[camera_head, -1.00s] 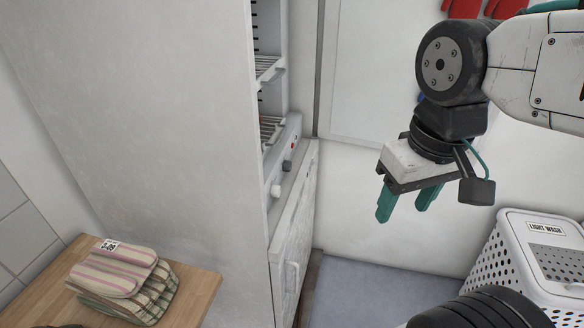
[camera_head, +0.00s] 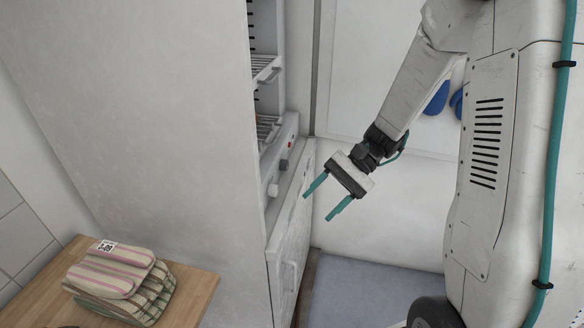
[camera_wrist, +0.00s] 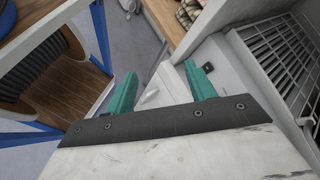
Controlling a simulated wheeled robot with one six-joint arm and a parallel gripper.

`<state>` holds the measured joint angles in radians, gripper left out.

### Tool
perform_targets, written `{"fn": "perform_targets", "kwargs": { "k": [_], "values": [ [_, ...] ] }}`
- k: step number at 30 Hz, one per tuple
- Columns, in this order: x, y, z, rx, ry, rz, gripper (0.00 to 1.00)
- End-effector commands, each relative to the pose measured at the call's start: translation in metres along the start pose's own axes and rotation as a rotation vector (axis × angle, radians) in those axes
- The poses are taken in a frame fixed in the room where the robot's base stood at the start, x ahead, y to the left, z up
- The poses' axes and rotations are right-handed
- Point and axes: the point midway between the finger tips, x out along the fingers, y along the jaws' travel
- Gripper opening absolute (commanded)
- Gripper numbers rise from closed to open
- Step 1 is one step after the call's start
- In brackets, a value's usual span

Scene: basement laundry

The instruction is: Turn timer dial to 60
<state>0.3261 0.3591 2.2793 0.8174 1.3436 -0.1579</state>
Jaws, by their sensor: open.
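A tall white cabinet (camera_head: 160,120) has a narrow control panel (camera_head: 282,165) on its front, seen edge-on in the head view. I cannot tell which is the timer dial, and no markings are readable. My gripper (camera_head: 317,207) is open and empty, right of the panel and apart from it, fingers pointing down-left. In the wrist view, my gripper (camera_wrist: 160,70) shows spread teal fingers, with a small dark control (camera_wrist: 208,67) just beyond the right finger.
Wire racks (camera_head: 266,72) show in the cabinet's open upper part, above the panel. A lower door with a handle (camera_head: 289,275) is below it. A wooden counter (camera_head: 198,285) holds folded striped cloths (camera_head: 110,270) at left. Blue floor (camera_head: 375,290) lies below my gripper.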

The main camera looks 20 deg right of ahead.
Motion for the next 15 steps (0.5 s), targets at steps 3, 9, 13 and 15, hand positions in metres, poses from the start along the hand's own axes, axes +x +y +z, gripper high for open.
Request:
{"fn": "perform_targets", "kwargs": {
  "k": [3, 9, 13, 15],
  "values": [
    [0.004, -0.011, -0.049, 0.087, -0.046, -0.195, 0.55],
    [0.0, -0.027, -0.135, 0.196, -0.05, -0.542, 0.55],
    [-0.013, -0.037, -0.186, 0.226, -0.002, -0.758, 0.55],
    [-0.024, -0.046, -0.205, 0.215, 0.036, -0.851, 0.55]
  ]
}}
